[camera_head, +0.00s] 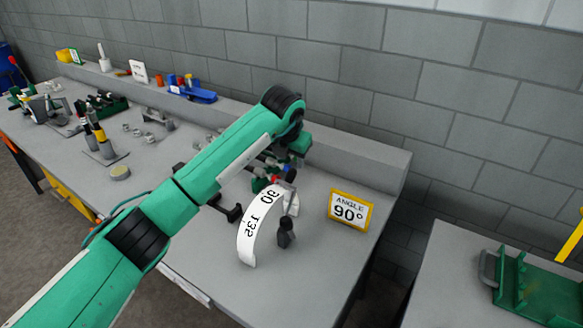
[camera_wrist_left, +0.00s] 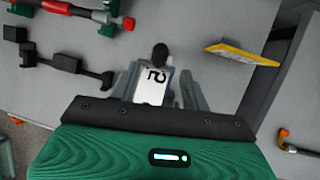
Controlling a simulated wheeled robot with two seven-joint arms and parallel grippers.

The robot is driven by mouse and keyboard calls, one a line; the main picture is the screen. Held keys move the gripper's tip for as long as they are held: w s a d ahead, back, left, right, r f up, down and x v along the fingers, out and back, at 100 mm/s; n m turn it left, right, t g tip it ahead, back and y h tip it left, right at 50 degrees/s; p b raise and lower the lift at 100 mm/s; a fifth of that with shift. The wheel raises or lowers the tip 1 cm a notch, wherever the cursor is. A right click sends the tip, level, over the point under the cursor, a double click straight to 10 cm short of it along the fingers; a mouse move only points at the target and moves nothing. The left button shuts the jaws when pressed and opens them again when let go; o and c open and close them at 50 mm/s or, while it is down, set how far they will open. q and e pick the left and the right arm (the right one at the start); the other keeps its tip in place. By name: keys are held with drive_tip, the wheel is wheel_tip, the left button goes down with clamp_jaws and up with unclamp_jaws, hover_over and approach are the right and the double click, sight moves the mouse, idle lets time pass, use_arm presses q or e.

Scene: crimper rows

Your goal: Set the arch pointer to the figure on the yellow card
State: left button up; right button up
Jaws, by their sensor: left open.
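The yellow-framed card (camera_head: 349,211) reads "ANGLE 90°" and stands right of the arch; the wrist view shows it nearly edge-on (camera_wrist_left: 243,54). The white arch scale (camera_head: 250,234) curves up from the table, with "90" and "135" legible. A dark knob (camera_head: 286,234) shows beside the arch; in the wrist view it (camera_wrist_left: 160,53) lies just past a white numbered piece (camera_wrist_left: 153,85). My left gripper (camera_head: 290,193) is open above the arch, its fingers (camera_wrist_left: 158,92) either side of that piece. The pointer's exact reading is hidden by my gripper and arm.
Dark clamp-like fixtures (camera_wrist_left: 80,67) stand left of the arch. Several tools and parts fill the bench's far left. A low ledge (camera_head: 352,150) and block wall run behind. The bench front right of the arch is clear; another table with a green fixture (camera_head: 540,292) stands right.

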sight(292, 170)
use_arm(q)
drive_tip(key=p+x, duration=0.1)
drive_tip(key=x, duration=0.6)
drive_tip(key=shift+f, duration=0.1)
use_arm(e)
drive_tip(key=shift+s+d+r, duration=0.15)
drive_tip(key=shift+s, duration=0.75)
use_arm(q)
drive_tip(key=c, duration=0.9)
clamp_jaws()
use_arm(e)
drive_tip(key=shift+w, duration=0.35)
